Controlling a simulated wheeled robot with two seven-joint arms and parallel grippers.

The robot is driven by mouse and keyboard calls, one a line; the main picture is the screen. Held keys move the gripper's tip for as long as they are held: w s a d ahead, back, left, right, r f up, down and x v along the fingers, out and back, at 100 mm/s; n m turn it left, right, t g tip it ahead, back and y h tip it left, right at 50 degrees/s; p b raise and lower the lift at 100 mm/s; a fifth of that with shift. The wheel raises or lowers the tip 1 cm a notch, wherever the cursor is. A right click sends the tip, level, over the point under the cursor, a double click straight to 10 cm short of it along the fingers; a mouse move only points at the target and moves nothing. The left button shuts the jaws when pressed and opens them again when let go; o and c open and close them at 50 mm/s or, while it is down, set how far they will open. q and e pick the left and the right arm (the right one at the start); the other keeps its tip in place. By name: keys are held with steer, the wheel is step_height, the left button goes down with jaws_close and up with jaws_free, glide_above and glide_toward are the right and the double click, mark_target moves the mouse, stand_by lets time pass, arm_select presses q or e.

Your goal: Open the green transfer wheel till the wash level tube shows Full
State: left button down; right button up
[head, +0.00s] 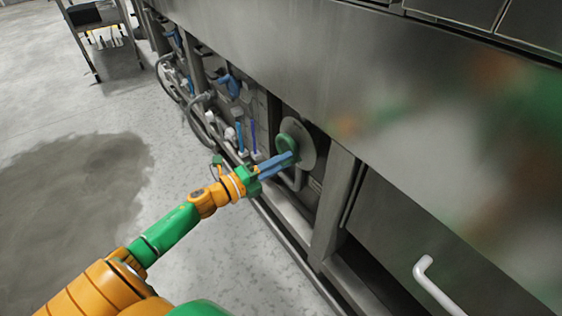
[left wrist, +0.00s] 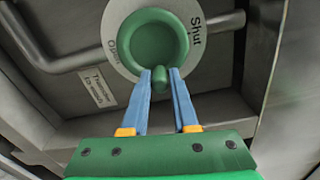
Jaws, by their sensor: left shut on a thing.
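The green transfer wheel (head: 286,143) is set against a round grey plate (head: 307,148) in a recess of the machine. In the left wrist view the wheel (left wrist: 184,46) has a small knob (left wrist: 160,80) on its lower rim. The plate (left wrist: 117,25) reads "Shut" at the upper right and "Open" at the left. My left gripper (left wrist: 160,73) is shut on the knob, a blue finger on each side. In the head view my left gripper (head: 292,158) reaches the wheel from the lower left. I cannot tell which slim part is the wash level tube, nor its reading. My right gripper is out of view.
Blue and purple upright parts (head: 252,136), pipes and hoses line the recess to the left. A steel post (head: 331,205) and a panel with a white handle (head: 437,285) stand to the right. A steel overhang (head: 300,60) runs above.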

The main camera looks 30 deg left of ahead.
arm_select(q)
steer(key=shift+f+m, duration=0.35)
steer(key=shift+m, duration=0.45)
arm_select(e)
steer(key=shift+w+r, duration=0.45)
arm_select(q)
steer(key=c, duration=0.7)
jaws_free()
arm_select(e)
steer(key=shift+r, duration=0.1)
arm_select(q)
steer(key=p+v, duration=0.1)
steer(key=v, duration=0.6)
steer(key=shift+s, duration=0.1)
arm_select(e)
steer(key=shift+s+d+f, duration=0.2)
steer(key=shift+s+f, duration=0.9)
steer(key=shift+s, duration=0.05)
